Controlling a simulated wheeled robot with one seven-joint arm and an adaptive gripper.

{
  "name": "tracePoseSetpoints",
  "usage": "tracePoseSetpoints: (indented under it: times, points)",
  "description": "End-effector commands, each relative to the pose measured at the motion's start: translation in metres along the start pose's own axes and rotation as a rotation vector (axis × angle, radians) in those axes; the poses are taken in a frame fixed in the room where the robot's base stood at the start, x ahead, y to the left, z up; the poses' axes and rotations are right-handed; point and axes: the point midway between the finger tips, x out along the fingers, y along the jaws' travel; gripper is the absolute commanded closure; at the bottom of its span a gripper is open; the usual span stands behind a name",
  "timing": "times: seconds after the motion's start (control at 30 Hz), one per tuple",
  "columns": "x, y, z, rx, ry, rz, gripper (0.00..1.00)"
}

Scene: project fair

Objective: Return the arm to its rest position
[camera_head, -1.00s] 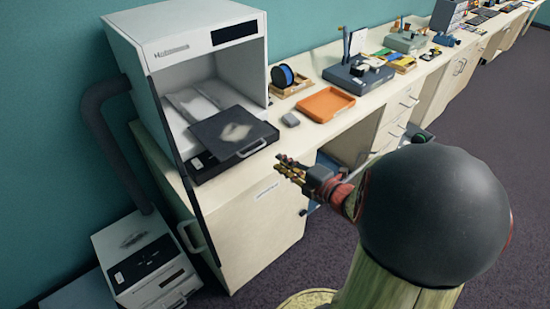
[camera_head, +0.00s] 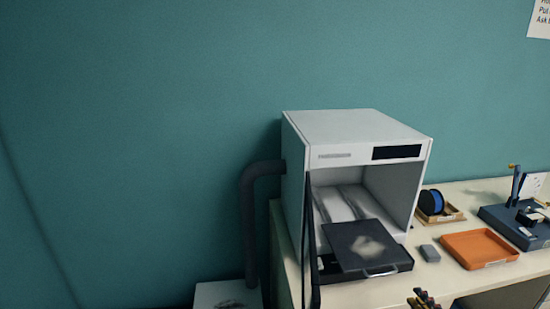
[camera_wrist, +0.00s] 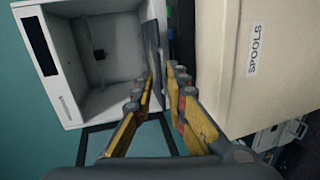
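My gripper (camera_head: 423,299) shows only as its yellow and dark fingertips at the bottom edge of the head view, in front of the counter. The rest of my arm is out of the head view. The white open-fronted machine (camera_head: 350,128) stands to the left of the fingertips. A dark plate (camera_head: 350,240) with a pale patch juts from its opening. The machine also shows turned on its side in the wrist view (camera_wrist: 49,88).
On the counter are a grey block (camera_head: 429,253), an orange tray (camera_head: 480,248), a blue spool (camera_head: 431,202) and a dark device (camera_head: 515,225). A cabinet front labelled SPOOLS (camera_wrist: 275,70) is close at the right of the wrist view. A dark hose (camera_head: 250,220) runs beside the machine.

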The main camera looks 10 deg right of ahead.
Motion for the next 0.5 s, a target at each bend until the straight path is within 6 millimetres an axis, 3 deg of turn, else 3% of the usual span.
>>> tracePoseSetpoints:
  times: [0.13, 0.23, 0.37, 0.5]
  points:
    - [0.019, 0.042, 0.02, 0.146, -0.143, -0.04, 0.86]
    - [0.021, 0.061, 0.018, 0.265, -0.248, -0.065, 0.86]
    - [0.013, 0.079, 0.003, 0.448, -0.366, -0.092, 0.86]
    - [-0.007, 0.085, -0.029, 0.677, -0.462, -0.138, 0.86]
